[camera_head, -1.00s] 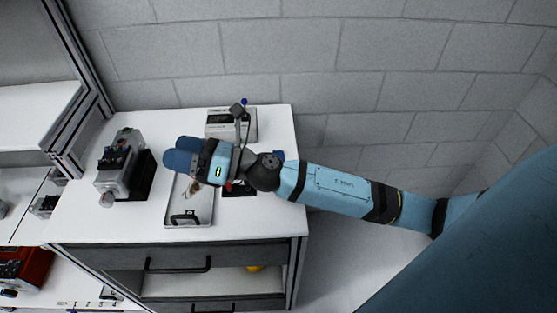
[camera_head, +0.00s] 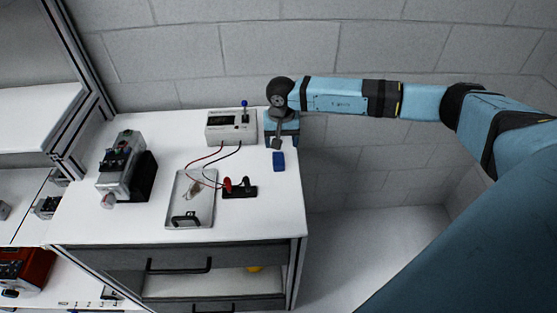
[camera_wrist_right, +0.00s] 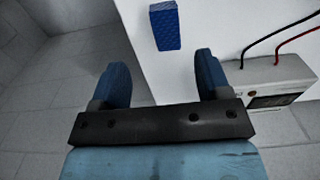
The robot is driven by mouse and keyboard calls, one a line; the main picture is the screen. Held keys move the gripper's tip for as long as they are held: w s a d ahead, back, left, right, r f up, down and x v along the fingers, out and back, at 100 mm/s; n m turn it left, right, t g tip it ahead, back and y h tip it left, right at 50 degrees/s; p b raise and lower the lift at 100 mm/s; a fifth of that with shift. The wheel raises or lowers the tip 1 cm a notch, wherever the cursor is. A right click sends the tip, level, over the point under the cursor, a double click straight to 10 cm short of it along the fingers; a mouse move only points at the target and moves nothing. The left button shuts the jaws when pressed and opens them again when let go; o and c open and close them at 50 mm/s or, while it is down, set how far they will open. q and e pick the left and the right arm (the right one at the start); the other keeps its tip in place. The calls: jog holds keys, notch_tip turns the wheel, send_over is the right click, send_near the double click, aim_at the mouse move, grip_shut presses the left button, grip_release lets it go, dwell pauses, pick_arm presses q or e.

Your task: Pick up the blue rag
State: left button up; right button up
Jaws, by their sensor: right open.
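The blue rag (camera_head: 279,161) is a small blue block-like piece lying on the white table near its right edge. In the right wrist view the blue rag (camera_wrist_right: 166,26) shows a quilted surface, ahead of the fingers and between their lines. My right gripper (camera_head: 279,143) is at the table's back right, just behind the rag; its fingers are mostly hidden in the head view. In the right wrist view the gripper (camera_wrist_right: 160,80) has two blue fingers wide apart with nothing between them. It is apart from the rag. My left gripper is not in view.
A white meter box (camera_head: 231,128) with a blue-topped lever stands left of the gripper. Red and black leads run to a black terminal block (camera_head: 240,190). A metal tray (camera_head: 180,214) and a grey motor device (camera_head: 122,167) lie further left. The front right tabletop is clear.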

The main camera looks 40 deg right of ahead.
aim_at(279, 159)
notch_tip(279, 159, down, 4)
jog(key=shift+r, duration=0.25)
jog(key=f+p, duration=0.1)
jog(key=f, duration=0.1)
jog(key=w+f+p, duration=0.1)
jog(key=f, duration=0.1)
jog(key=shift+a+f, duration=0.15)
jog(key=shift+f, duration=0.6)
jog(key=shift+c, duration=0.4)
jog(key=c, duration=0.9)
